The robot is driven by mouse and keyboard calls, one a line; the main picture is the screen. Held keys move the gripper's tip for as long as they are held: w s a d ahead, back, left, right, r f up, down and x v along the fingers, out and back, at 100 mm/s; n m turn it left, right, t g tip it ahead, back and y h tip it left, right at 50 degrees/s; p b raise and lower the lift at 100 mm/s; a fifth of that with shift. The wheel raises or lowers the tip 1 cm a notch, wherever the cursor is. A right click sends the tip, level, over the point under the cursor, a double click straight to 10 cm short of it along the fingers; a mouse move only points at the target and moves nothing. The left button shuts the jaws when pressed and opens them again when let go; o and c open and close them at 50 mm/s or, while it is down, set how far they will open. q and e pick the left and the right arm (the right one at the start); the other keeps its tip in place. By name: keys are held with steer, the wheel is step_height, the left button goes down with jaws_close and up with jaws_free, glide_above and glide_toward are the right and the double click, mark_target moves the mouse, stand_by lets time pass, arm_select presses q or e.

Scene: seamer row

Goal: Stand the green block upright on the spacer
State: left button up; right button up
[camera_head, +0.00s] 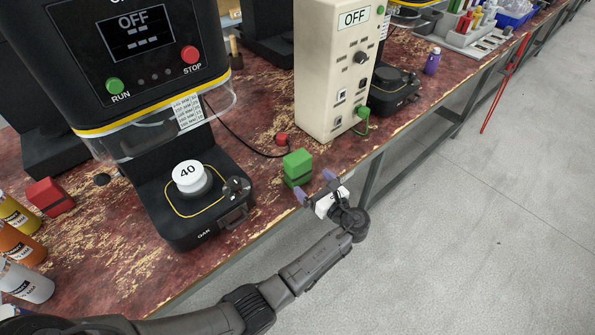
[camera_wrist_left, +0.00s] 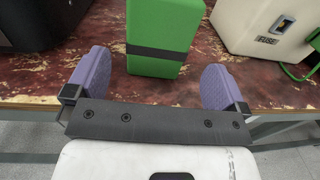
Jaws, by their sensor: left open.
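The green block (camera_head: 297,167) with a black band stands upright on the worn red bench near its front edge, right of the black machine. The white spacer (camera_head: 187,176), marked 40, sits on that machine's base with nothing on it. My left gripper (camera_head: 315,184) is open at the bench edge, its two purple fingers pointing toward the block. In the left wrist view the block (camera_wrist_left: 165,25) shows ahead, in line with the gap between the fingers, and the gap is empty near the palm. I cannot tell whether a finger touches the block. My right gripper is not in view.
A cream control box (camera_head: 325,75) stands behind the block. A red block (camera_head: 50,197) and several bottles (camera_head: 22,245) are at the left. A small red object (camera_head: 281,139) and a cable lie behind the green block. The aisle floor (camera_head: 480,230) is clear.

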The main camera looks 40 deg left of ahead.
mark_target(303, 174)
arm_select(q)
steer(key=shift+b+x, duration=0.35)
steer(key=shift+x, duration=1.45)
steer(key=shift+a+f+b, duration=0.15)
steer(key=shift+a+b, duration=0.2)
steer(key=shift+a, duration=0.1)
steer(key=b+x, duration=0.2)
steer(key=x, duration=0.2)
steer(key=shift+a, duration=0.2)
steer(key=shift+d, duration=0.1)
steer(key=shift+c, duration=1.4)
steer(key=c, duration=0.6)
